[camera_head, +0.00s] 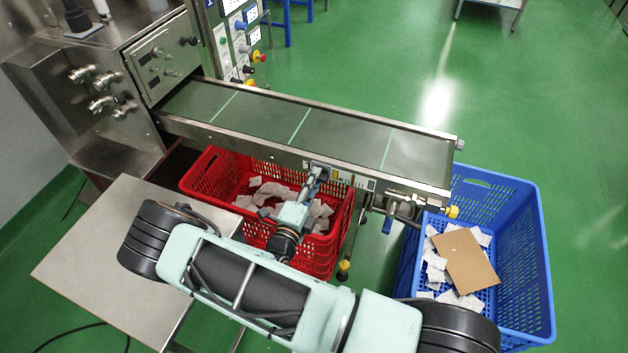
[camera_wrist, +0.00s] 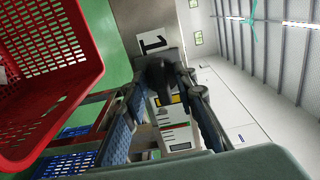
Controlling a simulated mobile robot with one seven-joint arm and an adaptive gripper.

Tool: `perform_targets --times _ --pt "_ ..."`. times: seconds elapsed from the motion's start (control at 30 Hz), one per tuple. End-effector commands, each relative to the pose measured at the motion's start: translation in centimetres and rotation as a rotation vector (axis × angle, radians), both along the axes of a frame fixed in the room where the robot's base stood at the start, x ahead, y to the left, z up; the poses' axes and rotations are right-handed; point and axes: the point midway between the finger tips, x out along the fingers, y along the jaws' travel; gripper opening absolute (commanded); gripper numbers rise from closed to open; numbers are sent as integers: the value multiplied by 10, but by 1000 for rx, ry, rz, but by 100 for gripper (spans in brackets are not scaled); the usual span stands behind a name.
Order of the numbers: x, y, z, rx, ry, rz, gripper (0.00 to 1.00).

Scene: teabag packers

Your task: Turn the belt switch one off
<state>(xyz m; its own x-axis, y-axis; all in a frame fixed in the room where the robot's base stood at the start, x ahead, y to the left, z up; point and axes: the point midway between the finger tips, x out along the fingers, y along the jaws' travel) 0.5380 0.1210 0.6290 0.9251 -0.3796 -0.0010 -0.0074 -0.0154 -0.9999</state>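The belt switch one is a dark knob (camera_wrist: 163,80) on a grey panel below a white label marked "1" (camera_wrist: 152,43) in the wrist view. My gripper (camera_wrist: 160,88) reaches toward it, with one finger on each side of the knob. The fingers stand apart, and a gap shows at the left one. I cannot tell whether the right one touches the knob. In the head view my gripper (camera_head: 316,174) is at the near side of the conveyor belt (camera_head: 345,138), where it hides the knob.
A red crate (camera_head: 205,172) with teabags stands under the belt, close to my gripper. A blue crate (camera_head: 535,240) with teabags and a cardboard piece (camera_head: 465,261) stands at the belt's right end. A metal table (camera_head: 100,270) is at left.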

Motion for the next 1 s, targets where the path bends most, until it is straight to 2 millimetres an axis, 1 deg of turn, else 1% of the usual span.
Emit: perform_targets --times 0.27,0.37,0.47,0.8,0.9,1.0 --pt "0 0 0 1 -2 0 29" --pt "-5 3 0 1 -2 1 29" --pt "-18 9 0 1 1 3 29" --pt "-83 35 0 0 1 4 29" --pt "-97 41 0 0 0 2 29" --pt "-106 44 0 1 0 2 29"
